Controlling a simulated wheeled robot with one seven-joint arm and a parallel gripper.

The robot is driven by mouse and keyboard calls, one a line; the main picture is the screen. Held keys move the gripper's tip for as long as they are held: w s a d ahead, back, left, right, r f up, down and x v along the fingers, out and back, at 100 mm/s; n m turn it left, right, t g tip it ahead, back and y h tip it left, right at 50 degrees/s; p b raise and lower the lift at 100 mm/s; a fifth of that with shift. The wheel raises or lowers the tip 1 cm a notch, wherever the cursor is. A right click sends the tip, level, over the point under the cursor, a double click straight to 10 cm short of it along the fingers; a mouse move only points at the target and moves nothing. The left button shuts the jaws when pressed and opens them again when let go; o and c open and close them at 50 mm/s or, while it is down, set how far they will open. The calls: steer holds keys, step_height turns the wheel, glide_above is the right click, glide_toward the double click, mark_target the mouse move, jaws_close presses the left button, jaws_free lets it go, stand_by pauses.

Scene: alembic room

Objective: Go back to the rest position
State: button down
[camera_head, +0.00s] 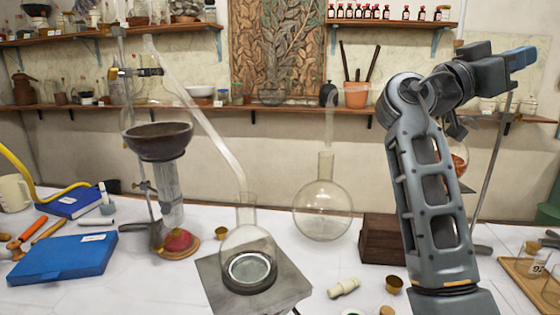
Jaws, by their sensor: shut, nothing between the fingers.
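My gripper (521,58) is at the upper right, held high over the table at about the height of the shelves. Its blue-tipped end points to the right and looks shut, with nothing in it. My grey arm rises from the lower right and bends at an elbow near the top. The gripper is apart from everything on the white table (125,285). The arm hides part of the table and a round flask with orange-brown contents behind it.
A glass flask (247,240) stands on a grey plate, with a slanting glass tube above it. A clear round flask (323,212) and a dark wooden box (380,238) stand left of my arm. A metal rod (492,155) rises below the gripper. Shelves (290,109) line the wall.

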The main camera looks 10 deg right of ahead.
steer(key=s+a+f+n+t+y, duration=0.1)
steer(key=a+f+n+t+y, duration=0.3)
steer(key=f, duration=0.7)
steer(key=a+f+n+t+y, duration=0.15)
steer(key=f+n+t, duration=0.4)
steer(key=f, duration=0.55)
steer(key=s+a+f+n+t+y, duration=0.1)
steer(key=f+n+t+y, duration=0.4)
steer(key=f, duration=0.6)
steer(key=s+a+f+n+y, duration=0.35)
steer(key=s+a+f, duration=0.35)
steer(key=s, duration=0.4)
steer(key=s+a+f+n+y, duration=0.2)
steer(key=s+a+f+y, duration=0.3)
steer(key=s+f, duration=0.45)
steer(key=s+a+r+m+y, duration=0.15)
steer(key=s+r, duration=0.25)
steer(key=s, duration=0.6)
steer(key=s+a+r+m+y, duration=0.15)
steer(key=s+r, duration=0.35)
steer(key=s, duration=0.5)
step_height(320, 180, down, 23)
steer(key=b, duration=2.3)
step_height(320, 180, up, 18)
steer(key=p, duration=1.7)
steer(key=shift+s+d+f+p, duration=0.15)
steer(key=shift+s+p, duration=0.25)
